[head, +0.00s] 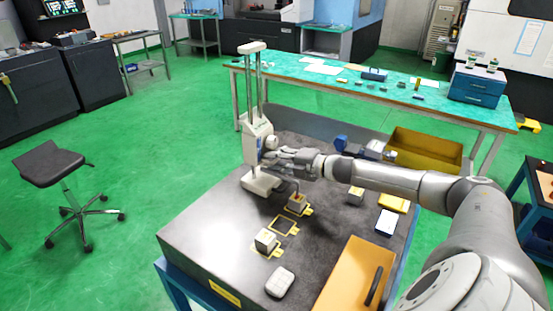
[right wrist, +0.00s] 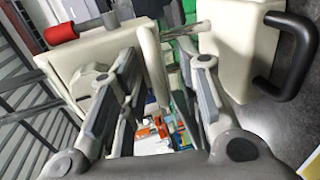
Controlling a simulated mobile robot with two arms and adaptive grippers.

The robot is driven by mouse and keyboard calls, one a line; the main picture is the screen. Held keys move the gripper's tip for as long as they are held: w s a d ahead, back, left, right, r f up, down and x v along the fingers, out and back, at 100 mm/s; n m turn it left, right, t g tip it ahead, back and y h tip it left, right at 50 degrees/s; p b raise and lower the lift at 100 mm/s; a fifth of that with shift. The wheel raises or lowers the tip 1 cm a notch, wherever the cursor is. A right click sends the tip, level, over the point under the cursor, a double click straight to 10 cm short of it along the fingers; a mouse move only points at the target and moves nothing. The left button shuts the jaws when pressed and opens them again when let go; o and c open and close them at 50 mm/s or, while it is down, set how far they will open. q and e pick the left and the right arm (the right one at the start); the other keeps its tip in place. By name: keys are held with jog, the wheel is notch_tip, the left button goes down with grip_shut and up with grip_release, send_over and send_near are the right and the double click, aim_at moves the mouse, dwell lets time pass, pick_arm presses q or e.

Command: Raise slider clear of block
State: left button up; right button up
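A pale height gauge (head: 257,118) with two upright columns stands at the back left of the dark plate. Its slider (head: 265,144) is low on the columns, partly hidden by my right gripper. A thin reddish probe reaches down to a small pale block (head: 297,204) on a yellow-marked spot; whether they touch is too small to tell. My right gripper (head: 283,157) is beside the slider. In the right wrist view its fingers (right wrist: 165,75) are apart, with a clear gap between them. Pale gauge parts (right wrist: 90,65) lie close beyond the fingers. My left gripper is not in view.
The plate (head: 205,245) also holds another pale block (head: 267,240), a block to the right (head: 356,194), a white rounded object (head: 280,282) and an orange panel with a black handle (head: 348,282). A yellow bin (head: 425,150) stands behind.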

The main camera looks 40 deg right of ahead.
aim_at(275, 143)
grip_shut()
jog(key=shift+f, duration=0.1)
dwell(0.3)
notch_tip(275, 143, up, 6)
jog(key=p, duration=0.4)
grip_release()
